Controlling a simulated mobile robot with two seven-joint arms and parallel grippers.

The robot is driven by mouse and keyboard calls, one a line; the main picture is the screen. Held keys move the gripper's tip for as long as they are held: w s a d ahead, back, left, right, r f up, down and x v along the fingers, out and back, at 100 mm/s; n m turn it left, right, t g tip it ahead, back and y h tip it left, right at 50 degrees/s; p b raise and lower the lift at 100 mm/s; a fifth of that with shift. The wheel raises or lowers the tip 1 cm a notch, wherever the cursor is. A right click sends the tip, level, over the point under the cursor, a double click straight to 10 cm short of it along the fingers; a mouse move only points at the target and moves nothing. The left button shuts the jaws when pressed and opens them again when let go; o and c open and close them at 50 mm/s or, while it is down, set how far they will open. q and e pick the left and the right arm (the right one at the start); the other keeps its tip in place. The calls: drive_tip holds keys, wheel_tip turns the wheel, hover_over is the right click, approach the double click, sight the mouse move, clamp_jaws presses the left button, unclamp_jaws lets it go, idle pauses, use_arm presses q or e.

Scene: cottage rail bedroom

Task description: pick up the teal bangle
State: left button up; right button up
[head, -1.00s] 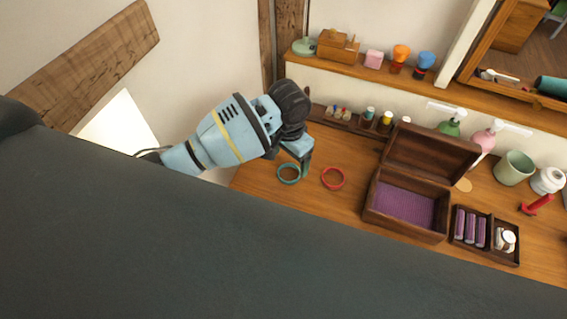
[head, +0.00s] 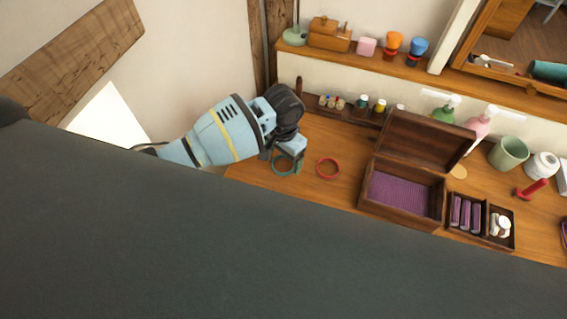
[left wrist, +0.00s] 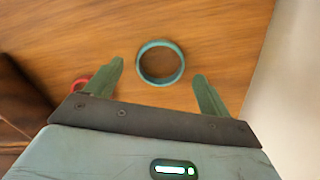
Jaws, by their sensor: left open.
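The teal bangle (head: 281,167) lies flat on the wooden tabletop, partly hidden by my left gripper in the head view. In the left wrist view the whole teal bangle (left wrist: 161,63) shows as a ring, centred between and a little beyond the fingertips. My left gripper (left wrist: 160,72) is open and empty, one finger to each side of the bangle's near part. In the head view my left gripper (head: 284,162) is over the bangle, close above the table; I cannot tell whether it touches. My right gripper is not in view.
A red bangle (head: 328,168) lies just right of the teal one. An open wooden box (head: 402,203) with purple lining stands further right, beside a small tray (head: 481,221). A shelf (head: 365,63) runs along the wall. The wall corner is close on the left.

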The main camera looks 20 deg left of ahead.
use_arm(q)
wheel_tip(320, 180, down, 2)
drive_tip(key=shift+f, duration=0.2)
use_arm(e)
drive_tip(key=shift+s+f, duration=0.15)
use_arm(q)
drive_tip(key=shift+c, duration=0.8)
drive_tip(key=c, duration=0.9)
drive_tip(key=shift+r, duration=0.1)
drive_tip(key=shift+r, duration=0.45)
drive_tip(key=r, duration=0.3)
drive_tip(key=shift+s+d, duration=0.15)
drive_tip(key=shift+d, duration=0.05)
drive_tip(key=s+d, duration=0.7)
drive_tip(key=s+d+r, duration=0.1)
drive_tip(key=s+d, duration=0.3)
drive_tip(key=shift+p, duration=0.4)
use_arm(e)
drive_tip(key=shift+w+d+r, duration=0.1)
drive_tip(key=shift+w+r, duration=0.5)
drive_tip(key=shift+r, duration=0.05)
